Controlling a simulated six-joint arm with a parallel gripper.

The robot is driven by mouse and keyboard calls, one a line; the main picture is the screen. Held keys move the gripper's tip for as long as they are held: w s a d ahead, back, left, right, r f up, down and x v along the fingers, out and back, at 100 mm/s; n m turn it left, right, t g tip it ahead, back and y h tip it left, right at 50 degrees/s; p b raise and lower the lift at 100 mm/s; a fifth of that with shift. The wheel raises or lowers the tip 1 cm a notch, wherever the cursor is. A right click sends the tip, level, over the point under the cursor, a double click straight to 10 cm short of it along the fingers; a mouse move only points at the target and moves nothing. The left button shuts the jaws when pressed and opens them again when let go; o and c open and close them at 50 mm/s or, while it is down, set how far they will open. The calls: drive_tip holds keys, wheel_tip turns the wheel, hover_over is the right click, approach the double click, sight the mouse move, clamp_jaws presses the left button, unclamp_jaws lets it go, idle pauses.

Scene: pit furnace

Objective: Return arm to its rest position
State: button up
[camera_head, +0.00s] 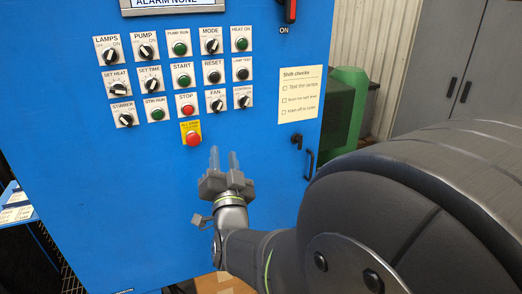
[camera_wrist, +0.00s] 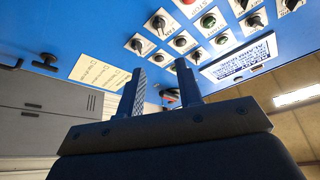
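My gripper (camera_head: 224,160) is in front of the blue control panel (camera_head: 110,210), below and right of the red stop button on its yellow plate (camera_head: 191,136). Its two fingers point up toward the panel, with a gap between them and nothing held. In the wrist view the gripper (camera_wrist: 160,90) also shows two separated fingers, with the panel behind them. My arm reaches in from the lower right of the head view. I cannot tell the exact distance from fingertips to panel.
The panel carries rows of knobs and buttons, a display (camera_head: 175,4), a red switch (camera_head: 290,10) and a shift-checks note (camera_head: 298,95). A door handle (camera_head: 309,163) sticks out at its right.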

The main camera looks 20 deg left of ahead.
sight(219, 108)
drive_tip(key=shift+s+d+f, duration=0.15)
drive_tip(key=shift+s+d, duration=0.05)
drive_tip(key=shift+s, duration=0.1)
drive_tip(key=shift+w, duration=0.1)
drive_tip(key=x, duration=1.7)
drive_tip(key=shift+w+a+r, duration=0.1)
drive_tip(key=shift+r, duration=0.1)
